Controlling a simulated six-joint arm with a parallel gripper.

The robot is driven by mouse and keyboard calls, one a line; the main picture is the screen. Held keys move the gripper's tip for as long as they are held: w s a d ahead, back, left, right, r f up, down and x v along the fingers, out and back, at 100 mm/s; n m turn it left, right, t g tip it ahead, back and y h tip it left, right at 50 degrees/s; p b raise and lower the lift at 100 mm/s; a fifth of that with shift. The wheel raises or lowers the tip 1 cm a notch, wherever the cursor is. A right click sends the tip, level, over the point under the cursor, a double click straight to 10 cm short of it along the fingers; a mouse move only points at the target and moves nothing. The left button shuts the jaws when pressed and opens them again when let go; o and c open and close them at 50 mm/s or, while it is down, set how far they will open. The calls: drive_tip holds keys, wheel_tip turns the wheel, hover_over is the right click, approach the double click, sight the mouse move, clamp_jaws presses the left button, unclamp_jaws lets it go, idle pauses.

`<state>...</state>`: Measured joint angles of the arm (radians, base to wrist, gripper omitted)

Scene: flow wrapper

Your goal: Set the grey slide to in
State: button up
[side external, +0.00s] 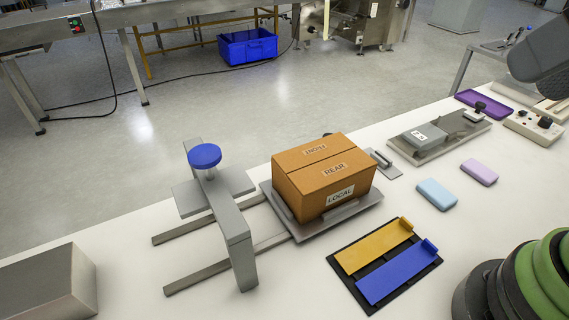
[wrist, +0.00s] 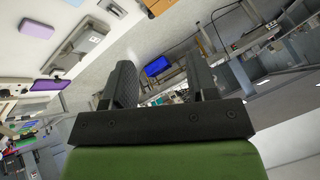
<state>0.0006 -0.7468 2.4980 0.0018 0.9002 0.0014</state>
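A grey plate (side external: 405,146) lies at the back right of the white table in the side external view. A grey block (side external: 424,136) with a small label sits on it, and a paler block with a black knob (side external: 478,107) is at its right end. The plate and block also show at upper left in the wrist view (wrist: 82,40). A small grey plate with a handle (side external: 383,162) lies beside the carton. I cannot tell for sure which is the grey slide. My gripper (wrist: 160,62) is open and empty, away from these parts; its fingers are not visible in the side external view.
A brown carton (side external: 325,176) sits on a grey carriage (side external: 310,232) on rails beside a blue-knobbed post (side external: 204,156). Yellow (side external: 374,245) and blue (side external: 397,272) flaps lie in a black frame. Light-blue (side external: 437,194) and lilac (side external: 479,172) blocks lie on the table.

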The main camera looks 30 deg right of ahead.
drive_tip(key=w+d+f+m+g+y, duration=0.1)
drive_tip(key=w+f+m, duration=0.1)
drive_tip(key=w+m, duration=0.45)
drive_tip(key=w+d+f+m+g+y, duration=0.1)
drive_tip(key=w+m+g+y, duration=0.15)
drive_tip(key=w, duration=0.65)
drive_tip(key=w+d+f+m+t+y, duration=0.1)
drive_tip(key=w+d+f+m, duration=0.4)
drive_tip(key=f, duration=0.4)
drive_tip(key=w+d+f+m+t+y, duration=0.1)
drive_tip(key=w+d+f+m, duration=0.1)
drive_tip(key=w+f+m, duration=0.6)
drive_tip(key=shift+n+g, duration=0.25)
drive_tip(key=shift+n, duration=0.15)
drive_tip(key=x, duration=0.3)
drive_tip(key=s+x, duration=0.1)
drive_tip(key=x, duration=0.2)
drive_tip(key=f+x, duration=0.1)
drive_tip(key=x, duration=0.2)
drive_tip(key=shift+s+a+f, duration=0.1)
drive_tip(key=shift+s, duration=0.05)
clamp_jaws()
drive_tip(key=a, duration=2)
drive_tip(key=shift+a, duration=0.35)
